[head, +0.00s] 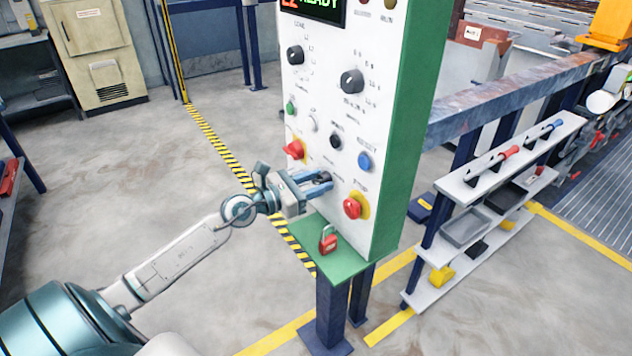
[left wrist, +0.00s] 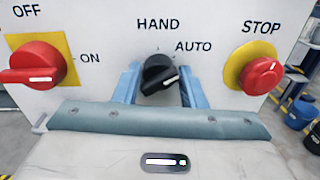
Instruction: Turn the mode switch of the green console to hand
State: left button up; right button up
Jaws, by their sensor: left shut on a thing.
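The green console (head: 395,130) has a white front panel with several knobs and buttons. In the left wrist view the mode switch (left wrist: 157,74) is a black knob under the labels HAND and AUTO. Its white mark slants up to the right, toward the AUTO side rather than straight up at HAND. My left gripper (head: 326,183) is at the lower panel; the wrist view shows its blue fingers (left wrist: 157,88) on both sides of the knob, shut on it. In the head view the fingers hide the switch. My right gripper is not in view.
A red OFF/ON switch (left wrist: 36,65) is left of the mode switch, and a red STOP button (left wrist: 262,75) is right of it. A red padlock (head: 328,241) stands on the console's green ledge below. A white tool rack (head: 455,190) is to the right.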

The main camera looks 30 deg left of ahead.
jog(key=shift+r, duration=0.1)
pick_arm(q)
jog(key=n+p, duration=0.3)
jog(key=n, duration=0.1)
jog(key=shift+r+n+p, duration=0.15)
jog(key=shift+n+p, duration=0.2)
jog(key=shift+n, duration=0.05)
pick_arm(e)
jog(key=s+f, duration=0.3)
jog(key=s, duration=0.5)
pick_arm(q)
jog(key=n+p, duration=0.4)
jog(key=n, duration=0.2)
jog(key=shift+f+t, duration=0.2)
jog(key=shift+t, duration=0.1)
jog(key=shift+f+n+p, duration=0.1)
jog(key=shift+n+p, duration=0.3)
jog(key=shift+n, duration=0.3)
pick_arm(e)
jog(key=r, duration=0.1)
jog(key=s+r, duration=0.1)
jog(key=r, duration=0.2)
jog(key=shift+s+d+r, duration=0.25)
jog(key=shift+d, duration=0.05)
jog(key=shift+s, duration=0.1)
